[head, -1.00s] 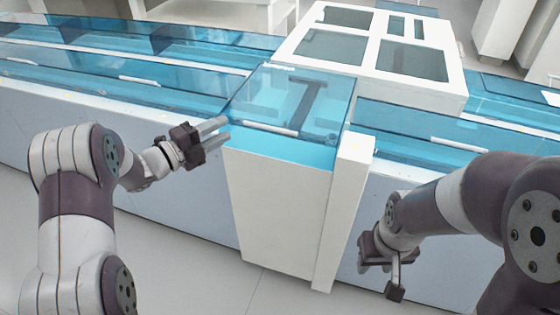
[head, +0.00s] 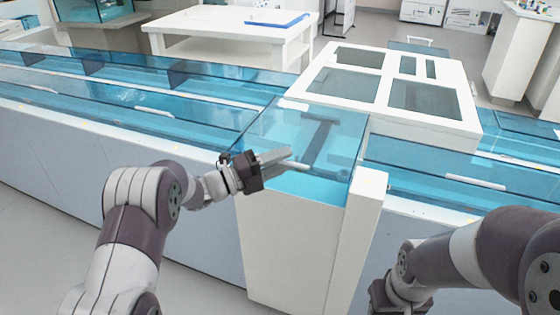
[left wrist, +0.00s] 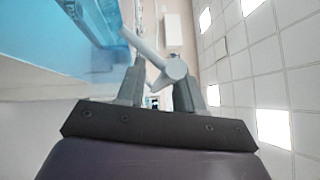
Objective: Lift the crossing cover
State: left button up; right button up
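The crossing cover (head: 290,126) is a clear blue box-shaped lid with a dark T-shaped bar inside. It lies closed on the white crossing block (head: 290,245), with a short white handle (head: 298,167) along its front edge. My left gripper (head: 280,158) is at the left part of this handle and hides some of it. In the left wrist view the grey handle (left wrist: 150,50) lies at the tips of my left fingers (left wrist: 160,85), which stand apart; I see no clear grip. My right gripper (head: 390,297) is low at the bottom right, partly out of frame.
Long blue-covered tracks (head: 120,105) run to the left and others (head: 440,175) to the right. A white framed panel (head: 398,85) stands behind the cover. A white post (head: 358,240) stands at the block's front right. A white table (head: 230,30) is farther back.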

pick_arm(q)
grip_shut()
jog(key=w+d+r+n+g+y+p, duration=0.1)
jog(key=w+r+n+p, duration=0.1)
jog(key=r+p, duration=0.8)
jog(key=w+d+r+n+y+p, duration=0.1)
jog(key=w+r+p, duration=0.4)
jog(key=r+p, duration=0.5)
jog(key=shift+w+d+n+g+y+p, duration=0.25)
jog(key=shift+n+g+y+p, duration=0.2)
jog(key=shift+y+p, duration=0.35)
